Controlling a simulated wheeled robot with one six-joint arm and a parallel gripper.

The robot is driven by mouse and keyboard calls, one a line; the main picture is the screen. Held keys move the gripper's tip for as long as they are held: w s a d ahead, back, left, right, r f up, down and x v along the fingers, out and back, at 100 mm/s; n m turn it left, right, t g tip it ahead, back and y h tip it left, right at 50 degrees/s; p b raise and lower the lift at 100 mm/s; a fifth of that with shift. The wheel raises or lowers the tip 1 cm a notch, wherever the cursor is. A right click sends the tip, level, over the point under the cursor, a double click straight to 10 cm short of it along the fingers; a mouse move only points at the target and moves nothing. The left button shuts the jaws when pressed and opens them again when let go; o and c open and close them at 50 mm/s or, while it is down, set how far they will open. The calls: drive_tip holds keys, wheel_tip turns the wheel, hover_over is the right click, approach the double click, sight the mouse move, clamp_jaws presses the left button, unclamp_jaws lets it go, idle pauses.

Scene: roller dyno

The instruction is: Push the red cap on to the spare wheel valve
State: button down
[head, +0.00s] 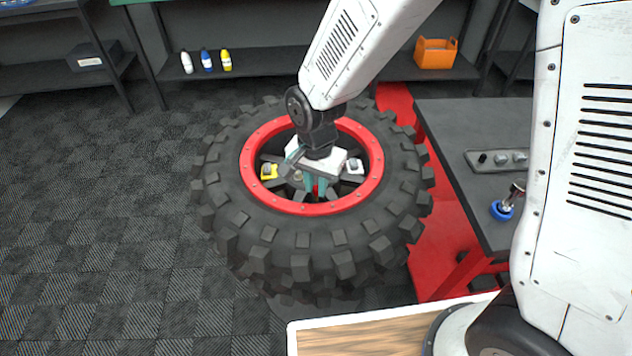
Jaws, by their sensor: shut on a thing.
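The spare wheel (235,243), a big knobbly black tyre with a red rim ring, lies flat in the middle of the head view. My gripper (315,189) points down inside the rim, over the spokes, with teal fingers. It is shut on a small red thing, which looks like the red cap (316,188); the fingers hide most of it. I cannot make out the valve, so I cannot tell whether the cap touches it. A yellow piece (268,171) and a pale grey piece (354,167) sit inside the rim, either side of my gripper.
A dark table (470,125) on the right holds a grey tray (498,160) with small parts and a blue-based item (502,210). The floor left of the wheel is clear.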

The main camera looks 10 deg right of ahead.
drive_tip(key=shift+f, duration=0.75)
drive_tip(key=shift+s+d+f, duration=0.1)
drive_tip(key=shift+s+f, duration=0.05)
drive_tip(key=shift+f, duration=0.15)
idle(0.4)
drive_tip(key=c, duration=1.2)
unclamp_jaws()
drive_tip(key=shift+c, duration=0.2)
drive_tip(key=shift+s, duration=0.1)
drive_tip(key=shift+d, duration=0.1)
drive_tip(key=r, duration=0.8)
drive_tip(key=shift+w+a+r, duration=0.2)
drive_tip(key=shift+w+a, duration=0.1)
